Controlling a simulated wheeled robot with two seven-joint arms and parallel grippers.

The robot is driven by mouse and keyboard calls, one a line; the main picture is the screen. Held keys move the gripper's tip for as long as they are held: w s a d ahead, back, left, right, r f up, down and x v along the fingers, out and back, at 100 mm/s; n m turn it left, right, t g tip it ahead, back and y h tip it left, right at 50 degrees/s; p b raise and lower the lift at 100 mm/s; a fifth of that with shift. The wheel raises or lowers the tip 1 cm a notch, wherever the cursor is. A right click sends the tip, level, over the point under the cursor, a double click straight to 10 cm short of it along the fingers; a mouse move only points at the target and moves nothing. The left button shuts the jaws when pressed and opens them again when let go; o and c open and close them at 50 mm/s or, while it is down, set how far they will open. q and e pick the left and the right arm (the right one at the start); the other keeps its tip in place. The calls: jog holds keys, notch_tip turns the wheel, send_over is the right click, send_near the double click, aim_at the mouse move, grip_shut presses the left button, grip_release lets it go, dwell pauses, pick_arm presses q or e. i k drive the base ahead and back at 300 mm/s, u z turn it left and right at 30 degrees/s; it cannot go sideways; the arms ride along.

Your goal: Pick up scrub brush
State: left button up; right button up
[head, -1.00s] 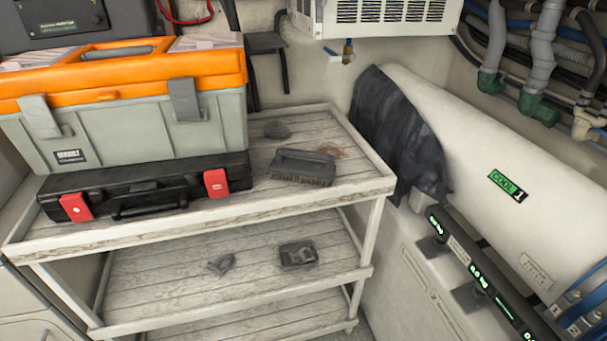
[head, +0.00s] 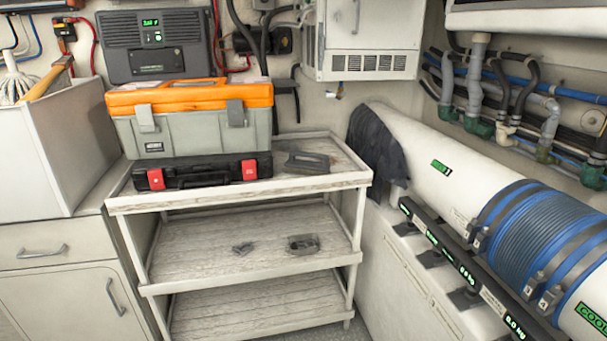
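The scrub brush (head: 307,162) is dark grey with a handle on top. It lies on the top shelf of the white wooden shelf unit (head: 336,182), right of the stacked cases. Neither of my grippers shows in the head view.
A grey toolbox with an orange lid (head: 192,118) stands on a black case with red latches (head: 205,172), left of the brush. Small dark items (head: 303,244) lie on the middle shelf. A dark cloth (head: 376,145) hangs over the white cylinder (head: 425,160) at right. A cabinet (head: 60,270) stands at left.

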aim_at(310, 168)
jog(key=u, duration=0.7)
jog(key=i, duration=1.45)
jog(key=z, duration=0.4)
